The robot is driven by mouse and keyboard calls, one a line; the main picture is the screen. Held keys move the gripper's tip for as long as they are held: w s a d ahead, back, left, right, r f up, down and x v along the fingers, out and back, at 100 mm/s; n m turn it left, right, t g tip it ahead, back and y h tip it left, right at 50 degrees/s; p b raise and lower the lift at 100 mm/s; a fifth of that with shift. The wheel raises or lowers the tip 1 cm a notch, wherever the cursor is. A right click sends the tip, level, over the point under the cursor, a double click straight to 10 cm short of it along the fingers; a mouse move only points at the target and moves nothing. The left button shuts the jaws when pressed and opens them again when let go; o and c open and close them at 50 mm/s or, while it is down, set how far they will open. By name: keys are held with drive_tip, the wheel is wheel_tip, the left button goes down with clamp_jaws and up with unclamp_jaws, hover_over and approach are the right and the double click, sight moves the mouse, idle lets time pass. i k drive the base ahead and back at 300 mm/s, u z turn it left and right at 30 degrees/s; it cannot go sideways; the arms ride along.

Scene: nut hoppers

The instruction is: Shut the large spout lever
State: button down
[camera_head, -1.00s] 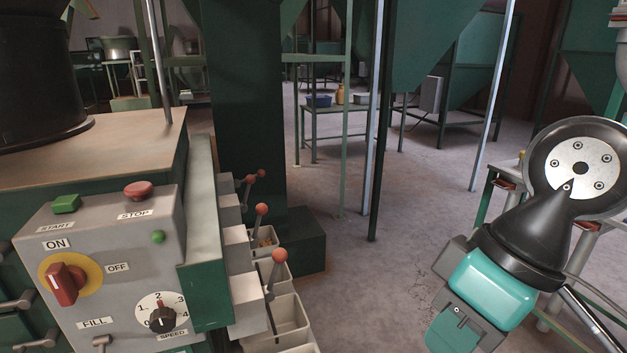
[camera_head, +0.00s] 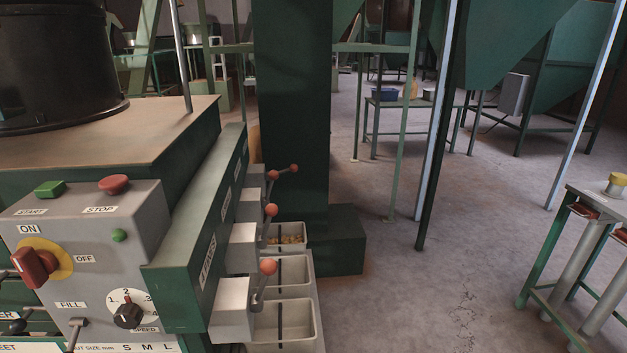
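Several spout levers with orange-red balls stick out from grey spout boxes on the right side of the green machine. The nearest lever (camera_head: 260,290) stands nearly upright with its ball up, beside the nearest grey spout box (camera_head: 231,308). A middle lever (camera_head: 267,228) stands the same way behind it. Further back, one lever (camera_head: 283,172) leans out to the right with its ball away from the machine. The green housing beside them carries white labels, seen too obliquely to read surely, so I cannot tell which lever is the large one. My gripper is not in view.
Open grey bins stand below the spouts; the nearest bin (camera_head: 313,322) looks empty and the far bin (camera_head: 291,241) holds nuts. A grey control panel (camera_head: 85,235) is at left. A green column (camera_head: 291,110) stands behind. Floor between is clear.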

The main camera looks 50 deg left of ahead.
sight(293, 167)
drive_tip(key=i, duration=2.75)
drive_tip(key=u, duration=3.55)
